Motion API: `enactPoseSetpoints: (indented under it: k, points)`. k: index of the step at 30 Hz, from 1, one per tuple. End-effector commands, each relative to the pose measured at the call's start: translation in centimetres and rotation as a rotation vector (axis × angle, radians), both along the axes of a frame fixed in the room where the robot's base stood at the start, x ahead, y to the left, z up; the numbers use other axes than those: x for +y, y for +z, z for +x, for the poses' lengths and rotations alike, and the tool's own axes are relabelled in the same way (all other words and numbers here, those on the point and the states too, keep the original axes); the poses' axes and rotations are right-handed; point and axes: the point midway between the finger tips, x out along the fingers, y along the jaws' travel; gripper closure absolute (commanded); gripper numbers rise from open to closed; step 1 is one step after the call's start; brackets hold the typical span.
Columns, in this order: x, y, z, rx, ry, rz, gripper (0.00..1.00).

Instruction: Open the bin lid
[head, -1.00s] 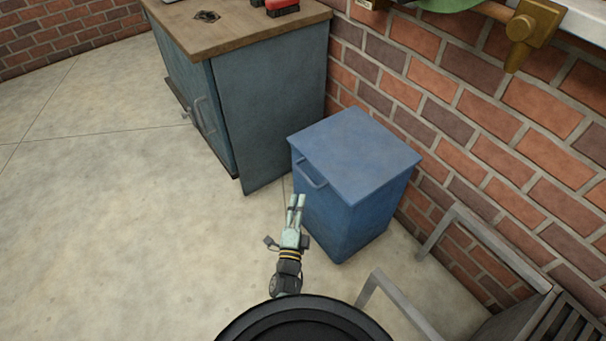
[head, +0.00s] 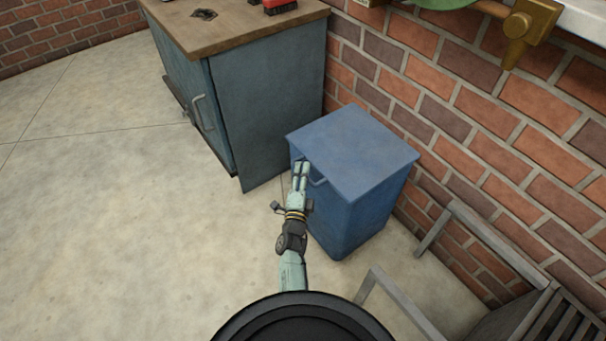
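The blue bin (head: 350,215) stands on the floor against the brick wall. Its flat square lid (head: 355,150) is shut. A blue bar handle (head: 319,182) sits at the lid's front left edge, and my gripper covers part of it. My gripper (head: 301,168) is at the left part of the handle, with its fingers pointing toward the lid edge. The two fingers lie close together, with a thin dark line between them. I cannot tell whether they touch the handle or have it between them.
A blue-grey cabinet (head: 270,105) with a wooden top stands behind and left of the bin. A grey metal bench (head: 490,270) is at the lower right. The brick wall (head: 500,140) runs along the right. The floor (head: 110,220) at left is clear.

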Motion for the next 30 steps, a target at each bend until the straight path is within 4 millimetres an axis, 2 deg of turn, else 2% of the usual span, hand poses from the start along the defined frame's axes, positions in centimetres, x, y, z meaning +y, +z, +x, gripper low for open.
enactPoseSetpoints:
  k: [2, 17, 30]
  points:
    - [0.01, -0.02, -0.03, 0.0, 0.0, 0.0, 0.67]
    - [0.01, -0.03, -0.05, 0.0, 0.0, 0.0, 1.0]
    - [0.01, -0.05, -0.06, 0.001, 0.0, -0.001, 1.0]
